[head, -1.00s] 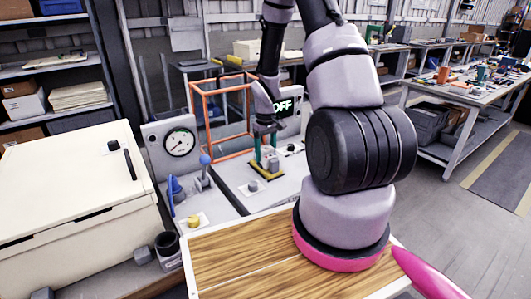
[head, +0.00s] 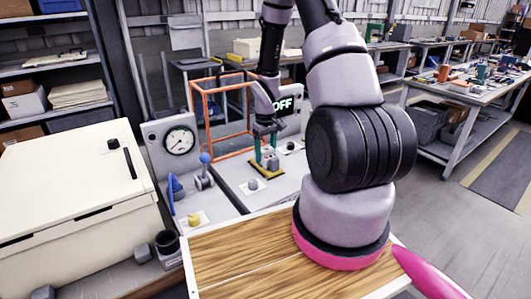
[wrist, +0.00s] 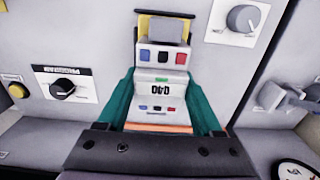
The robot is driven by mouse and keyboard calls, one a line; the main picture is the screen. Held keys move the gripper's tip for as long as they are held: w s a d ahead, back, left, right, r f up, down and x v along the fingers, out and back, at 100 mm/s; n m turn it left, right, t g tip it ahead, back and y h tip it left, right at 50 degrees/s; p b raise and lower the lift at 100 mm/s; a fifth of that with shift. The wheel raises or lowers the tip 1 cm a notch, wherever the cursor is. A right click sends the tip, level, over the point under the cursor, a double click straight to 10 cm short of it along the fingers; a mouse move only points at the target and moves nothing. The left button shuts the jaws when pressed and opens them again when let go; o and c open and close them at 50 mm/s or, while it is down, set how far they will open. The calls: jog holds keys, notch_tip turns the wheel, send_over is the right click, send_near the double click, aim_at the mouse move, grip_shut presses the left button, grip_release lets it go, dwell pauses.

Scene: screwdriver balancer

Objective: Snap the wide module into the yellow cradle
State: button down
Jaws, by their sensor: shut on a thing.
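The wide module (wrist: 160,60) is a pale grey block with small red, blue and dark marks and a dark printed label. In the wrist view it lies between the teal fingers of my gripper (wrist: 160,88), which is shut on it. The yellow cradle (wrist: 139,28) shows as a yellow and black edge around the module's far end. In the head view my gripper (head: 268,158) is low over the grey bench unit, with the yellow cradle (head: 267,174) right at its fingertips. Whether the module is seated in the cradle cannot be told.
An orange wire frame (head: 206,122) stands just behind and left of my gripper. A gauge (head: 179,140), a blue-knobbed lever (head: 204,172) and a yellow button (head: 194,219) are to the left. A wooden board (head: 240,255) lies in front, mostly clear.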

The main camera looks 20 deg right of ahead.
jog(key=shift+w, duration=0.1)
grip_release()
jog(key=shift+r, duration=0.1)
notch_tip(320, 180, up, 11)
jog(key=shift+f, duration=0.2)
jog(key=shift+r, duration=0.1)
dwell(0.5)
jog(key=s+a+r+m+t, duration=0.2)
jog(key=s+r, duration=0.2)
jog(key=r, duration=0.6)
jog(key=s+a+r+m+t, duration=0.1)
jog(key=s+a+r+t, duration=0.15)
jog(key=r, duration=0.85)
jog(key=s+a+r+m+t+y, duration=0.1)
jog(key=s+r, duration=0.4)
jog(key=s, duration=0.2)
jog(key=s+a+r+m+t+y, duration=0.1)
jog(key=s+a+r+m, duration=0.1)
jog(key=s+r, duration=0.2)
jog(key=s, duration=0.3)
jog(key=shift+s+a+r+t, duration=0.2)
jog(key=shift+r+t, duration=0.15)
jog(key=shift+r, duration=0.05)
